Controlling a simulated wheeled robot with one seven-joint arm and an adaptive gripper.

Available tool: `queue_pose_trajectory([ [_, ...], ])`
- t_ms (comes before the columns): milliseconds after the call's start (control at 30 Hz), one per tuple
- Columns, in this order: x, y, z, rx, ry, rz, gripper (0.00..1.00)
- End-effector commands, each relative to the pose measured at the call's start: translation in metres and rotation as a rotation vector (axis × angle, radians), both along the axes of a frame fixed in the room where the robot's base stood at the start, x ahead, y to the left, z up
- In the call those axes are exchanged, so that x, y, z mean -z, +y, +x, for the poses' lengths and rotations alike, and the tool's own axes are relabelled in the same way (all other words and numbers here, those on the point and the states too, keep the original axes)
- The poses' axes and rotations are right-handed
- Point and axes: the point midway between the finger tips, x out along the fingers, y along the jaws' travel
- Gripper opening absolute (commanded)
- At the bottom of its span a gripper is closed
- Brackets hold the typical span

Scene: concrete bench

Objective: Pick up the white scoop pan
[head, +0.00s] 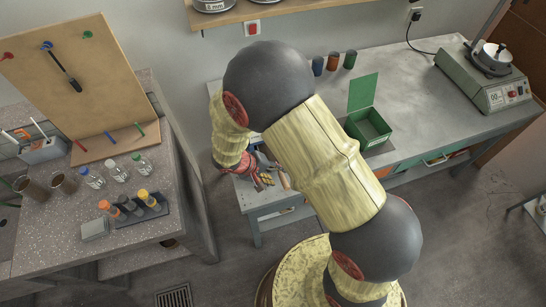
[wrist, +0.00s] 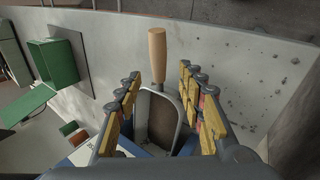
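The scoop pan (wrist: 162,112) is in the middle of the wrist view, with a pale grey-white rim, a dark inside and a wooden handle (wrist: 157,55) pointing away. My gripper (wrist: 160,76) is open, with one finger on each side of the pan. A gap shows on the right; on the left the finger is close to the rim, and I cannot tell whether they touch. In the head view my gripper (head: 264,180) is over the bench's left front end. There my arm and gripper hide most of the pan.
In the wrist view a blue-and-white object (wrist: 84,153) lies left of the pan. A speckled counter (head: 60,235) with bottles stands left.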

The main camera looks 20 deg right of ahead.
Motion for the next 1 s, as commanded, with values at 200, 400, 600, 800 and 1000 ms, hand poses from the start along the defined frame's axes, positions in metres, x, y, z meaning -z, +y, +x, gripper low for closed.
queue_pose_trajectory([
  [200,0.025,-0.017,0.000,0.002,0.003,-0.001,0.39],
  [400,0.042,-0.028,0.002,0.001,0.001,0.000,0.39],
  [600,0.043,-0.029,0.002,0.001,0.001,0.000,0.39],
  [800,0.043,-0.029,0.002,0.001,0.001,0.000,0.32],
  [1000,0.043,-0.029,0.002,0.000,0.001,0.000,0.20],
])
